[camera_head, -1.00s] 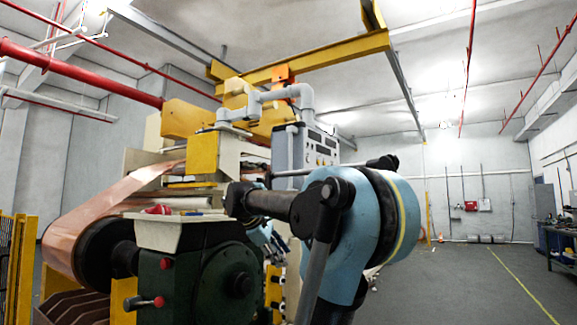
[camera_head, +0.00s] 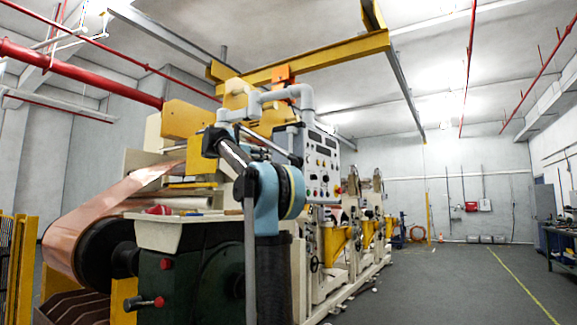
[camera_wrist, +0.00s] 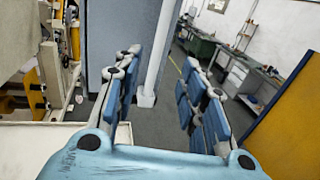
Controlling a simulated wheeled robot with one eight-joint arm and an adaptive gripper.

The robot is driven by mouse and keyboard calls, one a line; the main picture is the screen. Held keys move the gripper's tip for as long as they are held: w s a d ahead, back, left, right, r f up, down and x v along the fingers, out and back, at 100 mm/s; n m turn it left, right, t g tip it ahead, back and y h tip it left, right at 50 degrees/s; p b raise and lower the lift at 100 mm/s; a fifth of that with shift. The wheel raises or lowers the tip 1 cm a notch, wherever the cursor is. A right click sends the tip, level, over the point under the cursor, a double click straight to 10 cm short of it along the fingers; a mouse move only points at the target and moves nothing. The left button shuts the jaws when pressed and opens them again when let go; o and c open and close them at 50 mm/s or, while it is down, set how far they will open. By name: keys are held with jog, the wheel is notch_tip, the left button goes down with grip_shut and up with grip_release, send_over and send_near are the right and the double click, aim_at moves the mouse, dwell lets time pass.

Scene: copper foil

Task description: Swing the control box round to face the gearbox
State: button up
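The control box (camera_head: 321,166) is a grey box hanging from a grey pipe arm (camera_head: 275,97), its face of buttons and dials turned to the right. The gearbox appears to be the dark green housing (camera_head: 178,283) at the lower left, partly hidden by my arm. In the wrist view my gripper (camera_wrist: 160,60) is open, its blue-padded fingers apart. A pale upright bar (camera_wrist: 157,62), seemingly the box's handle, shows between them beside a grey-blue panel (camera_wrist: 121,45), probably the box's side. Contact cannot be told. My arm hides the gripper in the head view.
A copper foil roll (camera_head: 85,240) is at the left. A pale tray (camera_head: 180,232) sits on the green housing. Machine stands (camera_head: 345,245) run back on the right. Open floor (camera_head: 455,285) lies right of them. A yellow panel (camera_wrist: 290,125) is close at right in the wrist view.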

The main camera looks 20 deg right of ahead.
aim_at(290, 160)
jog(key=x, duration=1.7)
jog(key=shift+d, duration=0.15)
grip_shut()
jog(key=shift+w, duration=0.1)
